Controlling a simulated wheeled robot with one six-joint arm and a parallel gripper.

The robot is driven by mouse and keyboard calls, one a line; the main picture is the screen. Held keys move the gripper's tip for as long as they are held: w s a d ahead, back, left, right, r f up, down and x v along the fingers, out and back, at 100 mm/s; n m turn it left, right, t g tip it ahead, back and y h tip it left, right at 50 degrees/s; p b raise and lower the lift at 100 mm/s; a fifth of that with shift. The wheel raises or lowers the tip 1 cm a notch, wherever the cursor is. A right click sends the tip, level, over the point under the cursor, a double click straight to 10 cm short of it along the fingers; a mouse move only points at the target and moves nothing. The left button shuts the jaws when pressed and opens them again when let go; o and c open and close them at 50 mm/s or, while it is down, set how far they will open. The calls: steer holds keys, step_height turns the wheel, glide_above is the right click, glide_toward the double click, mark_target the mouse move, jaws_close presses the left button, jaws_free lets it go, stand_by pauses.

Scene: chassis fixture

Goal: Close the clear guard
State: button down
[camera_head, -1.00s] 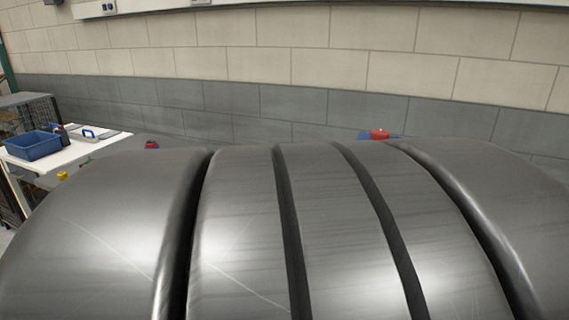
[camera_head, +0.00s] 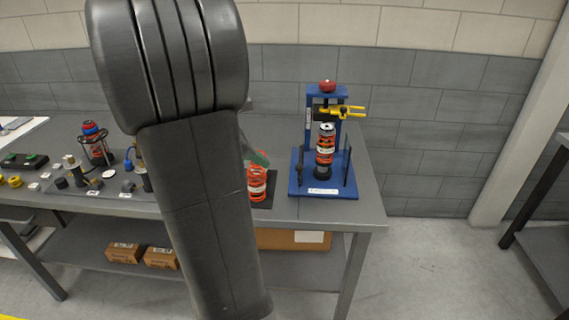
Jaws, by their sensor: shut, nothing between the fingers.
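A blue fixture (camera_head: 299,188) stands on the right end of the grey workbench, with a red knob (camera_head: 327,86) on top and a yellow clamp (camera_head: 341,112). A black and orange coil-over unit (camera_head: 325,146) stands upright in it. Thin dark uprights (camera_head: 348,168) rise from the base at both sides of the unit. I cannot make out a clear guard panel or how far open it is. My dark arm crosses the picture left of the fixture. My gripper is not visible; the arm hides what lies behind it.
The grey workbench (camera_head: 367,205) has its right edge just beyond the fixture. An orange spring (camera_head: 257,184) stands left of the fixture, beside my arm. Several small parts and a red-topped unit (camera_head: 95,143) lie farther left. Cardboard boxes (camera_head: 124,252) sit on the lower shelf.

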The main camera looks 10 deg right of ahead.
steer(key=w+d+f+p, duration=0.1)
steer(key=d+f, duration=0.2)
steer(key=d, duration=0.3)
steer(key=shift+d+f, duration=0.25)
steer(key=shift+d, duration=0.15)
